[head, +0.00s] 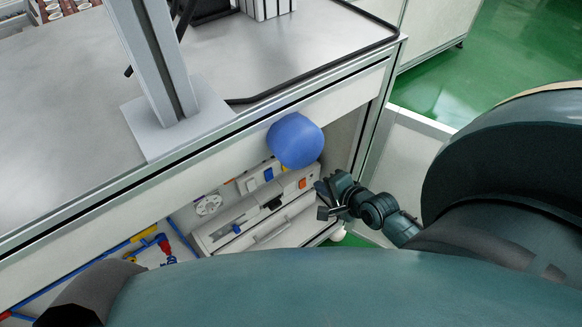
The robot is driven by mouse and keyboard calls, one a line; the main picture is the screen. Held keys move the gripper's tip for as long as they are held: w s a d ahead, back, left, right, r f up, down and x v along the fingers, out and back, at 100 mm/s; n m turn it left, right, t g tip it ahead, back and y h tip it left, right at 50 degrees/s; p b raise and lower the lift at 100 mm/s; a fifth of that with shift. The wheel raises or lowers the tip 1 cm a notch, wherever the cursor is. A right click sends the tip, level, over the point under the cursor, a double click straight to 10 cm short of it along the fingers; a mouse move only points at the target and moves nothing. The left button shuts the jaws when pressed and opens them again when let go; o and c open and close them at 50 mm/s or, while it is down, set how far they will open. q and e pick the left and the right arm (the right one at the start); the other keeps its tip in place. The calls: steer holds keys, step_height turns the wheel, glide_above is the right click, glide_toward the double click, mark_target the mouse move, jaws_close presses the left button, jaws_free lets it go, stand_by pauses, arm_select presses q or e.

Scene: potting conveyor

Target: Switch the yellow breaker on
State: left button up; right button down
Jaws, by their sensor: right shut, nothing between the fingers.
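A small yellow piece (284,169), which looks like the yellow breaker, shows on the panel under the worktop. A rounded blue object (295,140) in front partly covers it, so I cannot tell its switch position. A blue breaker (268,174) sits to its left and an orange one (302,183) to its lower right. My right gripper (322,200) is shut and empty, just right of the panel and below and right of the yellow piece. It appears apart from the breakers. My left gripper is not in view.
The grey worktop (60,130) and its front edge overhang the panel. A metal post (160,60) stands on it. A white drawer-like unit (270,235) lies below the breakers. Red, blue and yellow pipes (165,243) run at lower left. Green floor (510,50) is open at right.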

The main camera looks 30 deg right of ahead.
arm_select(q)
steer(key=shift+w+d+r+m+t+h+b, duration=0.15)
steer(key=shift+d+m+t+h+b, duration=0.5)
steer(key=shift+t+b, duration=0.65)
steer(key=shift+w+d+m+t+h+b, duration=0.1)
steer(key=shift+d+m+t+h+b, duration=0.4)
steer(key=shift+b, duration=1.3)
arm_select(e)
steer(key=w+r+x, duration=0.1)
steer(key=x, duration=1.2)
steer(key=shift+w+a, duration=0.15)
steer(key=shift+w, duration=0.15)
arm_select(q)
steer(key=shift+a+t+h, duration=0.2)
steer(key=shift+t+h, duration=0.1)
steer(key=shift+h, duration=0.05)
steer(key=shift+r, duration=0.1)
arm_select(e)
steer(key=shift+w, duration=0.15)
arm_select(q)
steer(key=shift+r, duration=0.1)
arm_select(e)
steer(key=shift+r, duration=0.1)
